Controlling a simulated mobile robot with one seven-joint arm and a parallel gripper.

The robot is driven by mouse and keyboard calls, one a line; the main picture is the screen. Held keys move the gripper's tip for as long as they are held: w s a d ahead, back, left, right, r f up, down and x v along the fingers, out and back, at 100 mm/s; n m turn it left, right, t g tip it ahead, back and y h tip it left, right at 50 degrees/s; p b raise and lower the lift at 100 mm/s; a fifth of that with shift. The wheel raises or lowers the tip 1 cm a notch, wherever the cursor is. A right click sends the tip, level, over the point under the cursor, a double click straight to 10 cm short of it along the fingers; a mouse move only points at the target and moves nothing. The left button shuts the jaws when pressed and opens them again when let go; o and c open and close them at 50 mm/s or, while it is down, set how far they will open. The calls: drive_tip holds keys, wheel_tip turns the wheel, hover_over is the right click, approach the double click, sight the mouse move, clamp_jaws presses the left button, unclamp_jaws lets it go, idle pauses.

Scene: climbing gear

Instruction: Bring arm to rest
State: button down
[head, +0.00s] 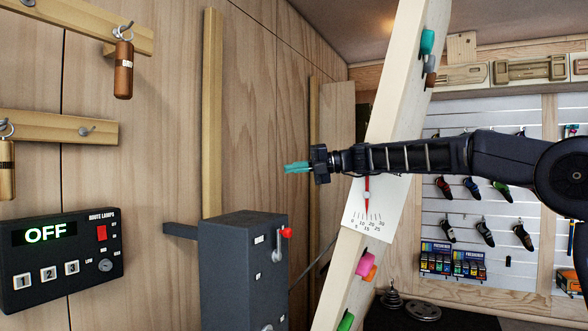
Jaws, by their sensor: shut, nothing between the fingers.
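My gripper (288,168) shows in the head view near the middle, at the end of my black arm. The arm reaches in from the right edge, almost level. The teal fingers point left and are shut with nothing between them. They are in front of the wooden wall panels (262,110), above the grey box with a red-knobbed lever. No object touches the fingers as far as I can see. My arm passes in front of the tilted climbing board and hides part of it.
The pale climbing board (397,75) leans with coloured holds and an angle scale. The grey box (243,265) stands below the gripper. A lamp control panel (62,258) reading OFF is at left. Shoes hang on a back wall.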

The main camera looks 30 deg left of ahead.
drive_tip(key=shift+r, duration=0.1)
idle(0.5)
drive_tip(key=w+d+f+n+t+h, duration=0.1)
drive_tip(key=d+f+n+t+h, duration=0.35)
drive_tip(key=d, duration=0.85)
drive_tip(key=w+d+f+n+t+h, duration=0.15)
drive_tip(key=d+f+n, duration=0.5)
drive_tip(key=d, duration=0.65)
drive_tip(key=d+f+n+t+h, duration=0.2)
drive_tip(key=d+f+n+t, duration=0.3)
drive_tip(key=d, duration=0.8)
drive_tip(key=s+d+f+n+h, duration=0.2)
drive_tip(key=s+d+f+n, duration=0.2)
drive_tip(key=d, duration=0.6)
drive_tip(key=s+d+f+n+h, duration=0.2)
drive_tip(key=s+d+f+n, duration=0.2)
drive_tip(key=s+d+f, duration=0.2)
drive_tip(key=s+d+f+n+h, duration=0.3)
drive_tip(key=s+d+f, duration=0.2)
drive_tip(key=d, duration=1)
wheel_tip(320, 180, down, 3)
drive_tip(key=shift+f+n, duration=0.15)
drive_tip(key=shift+n, duration=0.25)
